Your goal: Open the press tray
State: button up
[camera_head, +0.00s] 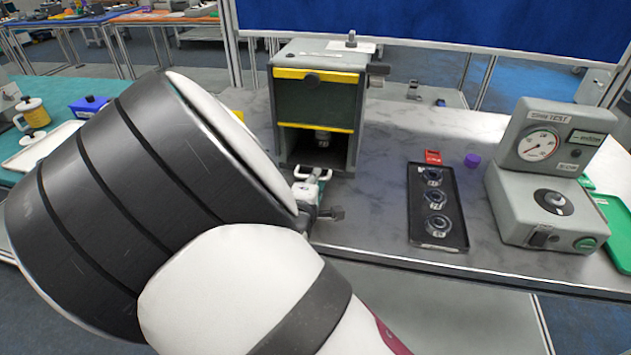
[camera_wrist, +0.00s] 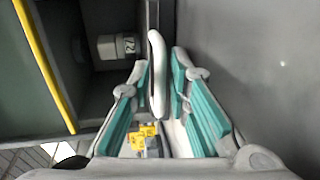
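The press (camera_head: 318,92) is a grey box with a green front panel edged in yellow, standing at the back of the marble-look table in the head view. Below the panel is a dark opening with a cylindrical part inside. A white handle (camera_wrist: 157,75) at the press front shows in the wrist view. My gripper (camera_wrist: 160,62) has teal-padded fingers on both sides of this handle, with small gaps visible, so it looks open around it. In the head view my arm hides much of the gripper and the press's lower left. The tray itself is hardly visible.
A black tray (camera_head: 449,238) with several round parts lies right of the press, near a red item (camera_head: 433,156) and a purple cap (camera_head: 472,160). A grey gauge tester (camera_head: 545,205) stands farther right. The table between press and black tray is clear.

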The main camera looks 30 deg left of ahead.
grip_shut()
jog(key=shift+s, duration=0.1)
jog(key=f+p+v, duration=0.1)
jog(key=p+v, duration=0.2)
jog(key=v, duration=0.1)
jog(key=p+v, duration=0.4)
jog(key=v, duration=0.1)
jog(key=f+p+v, duration=0.1)
jog(key=p+v, duration=0.3)
jog(key=shift+s+d+f, duration=0.15)
jog(key=shift+s+f, duration=0.1)
jog(key=shift+s, duration=0.25)
jog(key=shift+s+d+f+p, duration=0.1)
jog(key=shift+s+p, duration=0.15)
jog(key=shift+s, duration=0.15)
jog(key=shift+s+d+f+p, duration=0.1)
jog(key=shift+s+p, duration=0.15)
jog(key=shift+s, duration=0.15)
grip_release()
jog(key=shift+r, duration=0.1)
